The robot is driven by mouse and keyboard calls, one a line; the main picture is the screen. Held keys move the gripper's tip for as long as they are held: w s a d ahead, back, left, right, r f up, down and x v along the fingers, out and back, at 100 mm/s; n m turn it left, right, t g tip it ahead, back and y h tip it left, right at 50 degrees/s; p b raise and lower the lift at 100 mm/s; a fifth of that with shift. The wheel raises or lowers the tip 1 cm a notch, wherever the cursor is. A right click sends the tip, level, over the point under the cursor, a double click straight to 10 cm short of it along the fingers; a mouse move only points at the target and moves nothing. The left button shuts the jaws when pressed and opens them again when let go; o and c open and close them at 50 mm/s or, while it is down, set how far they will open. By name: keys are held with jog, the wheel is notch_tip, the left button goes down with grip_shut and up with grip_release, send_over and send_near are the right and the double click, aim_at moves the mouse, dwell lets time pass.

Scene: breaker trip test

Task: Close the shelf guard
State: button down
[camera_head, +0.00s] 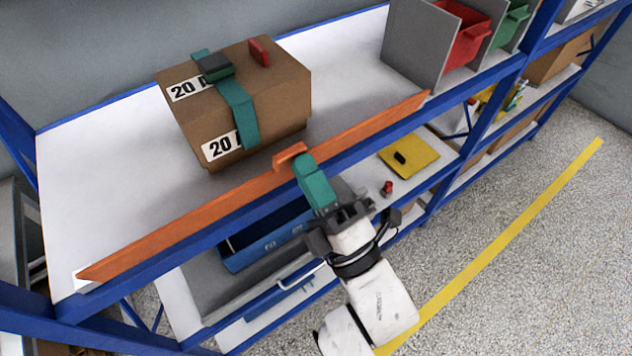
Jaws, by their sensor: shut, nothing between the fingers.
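The shelf guard (200,217) is a long orange bar along the front edge of the upper white shelf, running from the lower left to the upper right. An orange tab or handle (289,155) sticks up near its middle. My gripper (308,166) is shut and empty, with its teal fingers at the orange tab. The fingertips appear to be touching or very close to the tab; I cannot tell which. The fingers hide a short part of the bar behind them.
A cardboard box (285,93) with a teal strap and "20" labels stands on the upper shelf behind the bar. Grey dividers with a red bin (467,40) stand to the right. Below are a blue crate (262,250) and a yellow plate (425,158). The floor at right is clear.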

jog(key=x, duration=0.2)
jog(key=shift+w+a+r+b, duration=0.1)
jog(key=shift+w+r+b, duration=0.1)
jog(key=shift+b, duration=0.2)
jog(key=shift+r, duration=0.1)
dwell(0.4)
